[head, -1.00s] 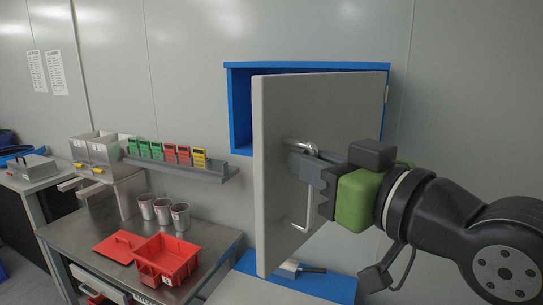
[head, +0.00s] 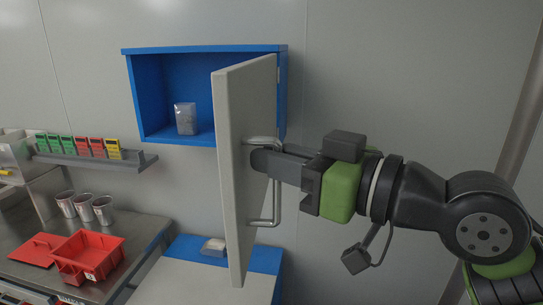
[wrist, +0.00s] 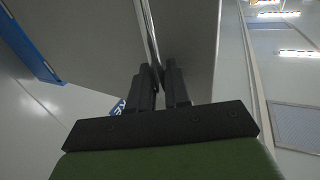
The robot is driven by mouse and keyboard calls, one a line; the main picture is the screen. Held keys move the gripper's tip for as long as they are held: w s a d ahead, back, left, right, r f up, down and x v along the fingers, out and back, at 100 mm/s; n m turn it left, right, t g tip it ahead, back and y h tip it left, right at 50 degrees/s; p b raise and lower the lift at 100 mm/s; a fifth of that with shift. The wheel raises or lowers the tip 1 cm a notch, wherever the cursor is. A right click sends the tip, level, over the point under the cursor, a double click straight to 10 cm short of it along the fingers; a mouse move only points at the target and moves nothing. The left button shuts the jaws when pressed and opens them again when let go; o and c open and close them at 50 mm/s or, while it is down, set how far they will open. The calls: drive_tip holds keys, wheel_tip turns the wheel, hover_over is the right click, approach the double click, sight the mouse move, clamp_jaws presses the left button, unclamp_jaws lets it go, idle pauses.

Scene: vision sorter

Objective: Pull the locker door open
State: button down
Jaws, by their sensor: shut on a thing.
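The blue locker (head: 134,100) hangs on the wall, and its pale grey door (head: 232,190) stands wide open, swung out on the right-side hinge. A metal bar handle (head: 276,205) is on the door's outer face. My gripper (head: 262,162) is shut on the upper part of the handle. In the wrist view, my gripper's two dark fingers (wrist: 163,85) close around the thin handle bar (wrist: 152,35) against the door. A small clear-wrapped packet (head: 186,118) stands inside the locker on its floor.
A shelf (head: 95,161) with coloured cards is on the wall at left. Below are metal cups (head: 84,207), a red bin (head: 88,256) and a red lid (head: 36,249) on a steel table.

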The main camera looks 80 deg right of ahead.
drive_tip(key=shift+r, duration=0.1)
drive_tip(key=c, duration=1.3)
unclamp_jaws()
drive_tip(key=shift+s, duration=0.1)
drive_tip(key=p+v, duration=0.3)
drive_tip(key=v, duration=1.2)
drive_tip(key=shift+s, duration=0.3)
drive_tip(key=shift+w+a, duration=0.1)
drive_tip(key=shift+a, duration=0.05)
